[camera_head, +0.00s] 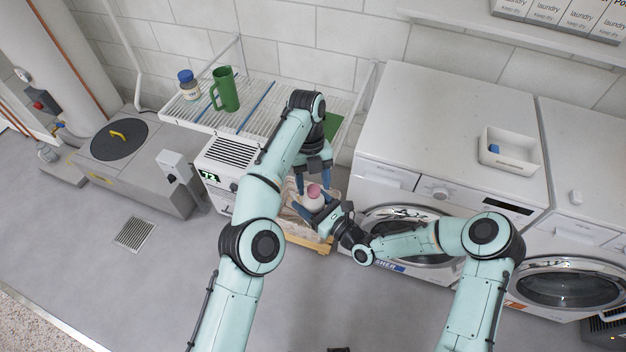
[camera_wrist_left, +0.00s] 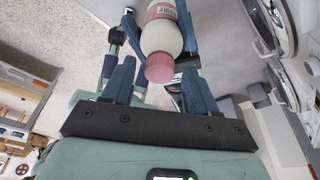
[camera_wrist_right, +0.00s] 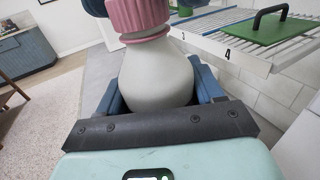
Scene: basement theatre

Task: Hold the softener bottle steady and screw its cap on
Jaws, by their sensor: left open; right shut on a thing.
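The softener bottle is white with a pink cap (camera_head: 314,191). My right gripper (camera_head: 320,212) is shut on the bottle's body and holds it; the right wrist view shows the white body (camera_wrist_right: 158,75) between its blue fingers. The cap (camera_wrist_right: 138,14) sits on top of the neck, above a pink ring; how tightly it is seated I cannot tell. My left gripper (camera_head: 313,180) is open above the bottle, fingers pointing down. In the left wrist view the cap (camera_wrist_left: 160,68) lies between its spread fingers, with gaps at the sides.
A wooden-edged crate (camera_head: 308,243) is below the bottle. A wire shelf (camera_head: 262,112) behind carries a green jug (camera_head: 225,90) and a blue-lidded jar (camera_head: 188,84). A washing machine (camera_head: 440,130) stands close on the right. A grey dehumidifier-like unit (camera_head: 222,165) is at left.

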